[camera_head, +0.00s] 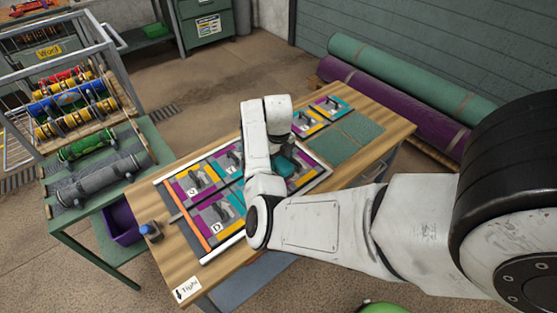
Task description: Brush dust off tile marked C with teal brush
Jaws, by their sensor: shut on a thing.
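The framed board (168,181) on the wooden bench holds colored tiles with dark grey dust shapes on them. The tile at its left (197,184) bears a small letter that looks like C. A tile in front of it reads D (217,221). A teal thing (285,167), seemingly the teal brush, shows just right of my forearm, over the right part of the board. My gripper (280,151) is below my wrist, mostly hidden by my arm, and shut on the teal brush. The brush's bristles and any contact with a tile cannot be seen.
Green mats (360,127) and a smaller tile panel (331,106) lie at the back. A green side table (75,215) with rolls stands left. Rolled rugs (400,75) lie by the wall.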

